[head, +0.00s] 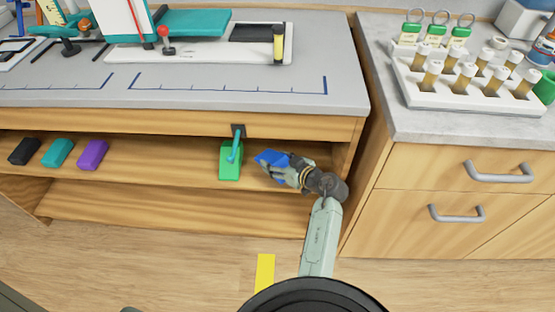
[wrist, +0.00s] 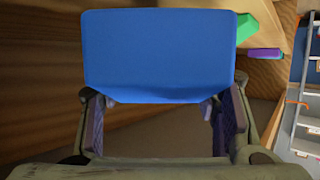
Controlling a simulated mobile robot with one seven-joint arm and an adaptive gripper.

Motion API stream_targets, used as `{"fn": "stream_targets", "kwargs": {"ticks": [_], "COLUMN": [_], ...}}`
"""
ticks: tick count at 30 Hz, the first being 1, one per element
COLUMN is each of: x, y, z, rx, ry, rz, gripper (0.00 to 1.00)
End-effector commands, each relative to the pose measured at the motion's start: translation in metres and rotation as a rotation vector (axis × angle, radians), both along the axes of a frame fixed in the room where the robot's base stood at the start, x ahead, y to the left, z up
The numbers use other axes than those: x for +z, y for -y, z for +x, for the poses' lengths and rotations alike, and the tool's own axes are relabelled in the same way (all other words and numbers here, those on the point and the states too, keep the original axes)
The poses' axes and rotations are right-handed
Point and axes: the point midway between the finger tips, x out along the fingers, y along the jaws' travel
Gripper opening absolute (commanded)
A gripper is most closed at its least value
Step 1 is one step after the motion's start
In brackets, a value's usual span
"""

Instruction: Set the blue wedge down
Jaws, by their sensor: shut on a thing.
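The blue wedge (head: 272,157) is held in my gripper (head: 283,164), in front of the right part of the open shelf under the grey worktop. In the wrist view the blue wedge (wrist: 160,55) fills the upper middle, between the two fingers of my gripper (wrist: 160,108). The fingers are shut on it. I cannot tell whether its underside touches the shelf board (head: 200,176).
A green block (head: 230,162) with a teal hook-like piece stands just left of the wedge. Purple (head: 93,155), teal (head: 57,152) and black (head: 24,151) blocks lie farther left on the shelf. Bare shelf lies between purple and green. A cabinet side wall (head: 362,180) stands right.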

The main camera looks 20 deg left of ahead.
Motion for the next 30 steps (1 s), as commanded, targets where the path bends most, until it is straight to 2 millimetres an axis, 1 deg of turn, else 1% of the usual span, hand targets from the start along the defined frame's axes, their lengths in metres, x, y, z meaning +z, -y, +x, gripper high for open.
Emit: {"fn": "stream_targets", "kwargs": {"ticks": [1,3,7,11,15,17,28,29,30], "x": [0.000,-0.002,-0.003,-0.012,-0.032,-0.037,-0.041,-0.041,-0.041], "y": [-0.002,-0.004,-0.006,-0.006,-0.006,-0.006,-0.006,-0.006,-0.006], "z": [0.011,0.021,0.031,0.031,0.031,0.031,0.031,0.031,0.031], "rx": [0.001,0.003,0.000,0.000,-0.002,-0.001,-0.001,-0.001,-0.001], "ry": [0.001,0.001,0.000,-0.002,-0.004,-0.002,-0.001,0.000,0.000], "rz": [-0.003,-0.003,0.000,0.000,0.000,0.000,-0.001,0.000,0.000], "gripper": [0.30,0.30,0.30,0.30,0.30,0.30,0.30,0.57,0.60]}}
